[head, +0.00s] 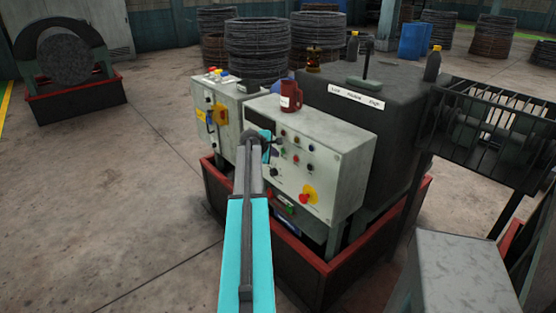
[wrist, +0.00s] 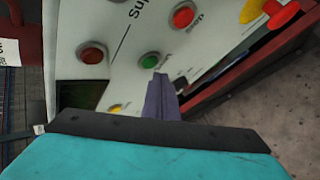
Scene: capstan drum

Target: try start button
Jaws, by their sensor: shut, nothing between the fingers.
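The pale control panel (head: 320,157) carries several coloured buttons and a red mushroom knob on yellow (head: 305,197). In the wrist view a green button (wrist: 150,60) sits on the panel face (wrist: 120,75), with a small label beside it that I cannot read surely. A red button (wrist: 183,17) is to its upper right and a dark red one (wrist: 93,53) to its left. My gripper (wrist: 160,78) is shut and empty, its tips just below the green button in the picture; I cannot tell whether they touch the panel. In the head view my arm hides part of the panel.
A red mug (head: 290,96) stands on the panel's top. A second grey cabinet (head: 218,118) is to the left, and a large dark box (head: 380,125) behind. A red base frame (head: 300,250) surrounds the panel's foot.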

